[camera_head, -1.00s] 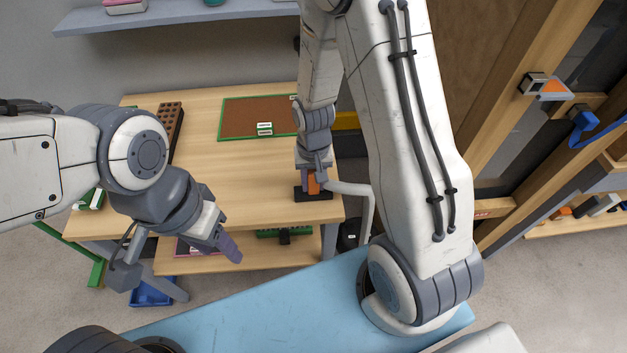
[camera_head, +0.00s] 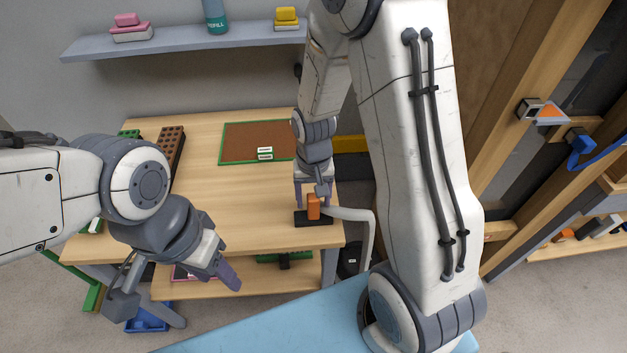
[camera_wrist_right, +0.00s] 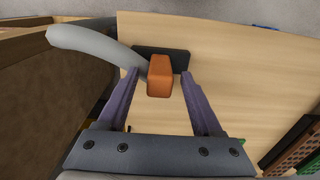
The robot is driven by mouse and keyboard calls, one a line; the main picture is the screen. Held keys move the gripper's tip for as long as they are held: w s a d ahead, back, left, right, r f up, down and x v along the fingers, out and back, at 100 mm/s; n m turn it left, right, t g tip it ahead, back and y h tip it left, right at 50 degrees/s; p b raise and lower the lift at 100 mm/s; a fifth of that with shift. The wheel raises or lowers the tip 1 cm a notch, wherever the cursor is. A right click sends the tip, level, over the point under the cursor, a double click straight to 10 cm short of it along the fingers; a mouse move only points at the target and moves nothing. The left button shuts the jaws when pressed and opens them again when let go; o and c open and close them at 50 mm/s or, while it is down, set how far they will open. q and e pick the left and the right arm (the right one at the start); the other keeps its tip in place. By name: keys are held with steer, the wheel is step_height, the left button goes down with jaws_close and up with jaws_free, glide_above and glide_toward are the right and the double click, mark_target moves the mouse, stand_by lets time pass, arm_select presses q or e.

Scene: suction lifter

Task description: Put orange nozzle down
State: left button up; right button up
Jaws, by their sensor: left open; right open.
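The orange nozzle (camera_head: 313,206) stands upright on a black base (camera_head: 300,218) at the right front of the wooden table. In the right wrist view the nozzle (camera_wrist_right: 159,76) shows between the two purple fingers, with a gap on each side. A grey hose (camera_head: 346,213) runs from beside it over the table edge. My right gripper (camera_head: 312,199) is open around or just above the nozzle, and apart from it in the wrist view (camera_wrist_right: 160,90). My left gripper (camera_head: 232,280) is open and empty in front of the table, away from the nozzle.
A brown board with a green frame (camera_head: 240,142) lies at the back of the table (camera_head: 220,205). A brown block with holes (camera_head: 172,148) is at its left. A grey shelf (camera_head: 180,43) hangs above. The table's middle is clear.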

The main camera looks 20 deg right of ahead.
step_height(320, 180, up, 8)
steer(key=shift+f, duration=0.15)
steer(key=s+a+r+n, duration=0.4)
steer(key=s+a+n, duration=0.1)
steer(key=s, duration=0.4)
steer(key=s+a+r+n+y, duration=0.1)
steer(key=s+a+r+n, duration=0.2)
steer(key=s+a+n, duration=0.2)
steer(key=s+a, duration=0.2)
steer(key=s, duration=0.2)
steer(key=shift+a+r+n, duration=0.2)
steer(key=shift+r+n, duration=0.1)
steer(key=shift+r, duration=0.1)
steer(key=shift+w, duration=0.1)
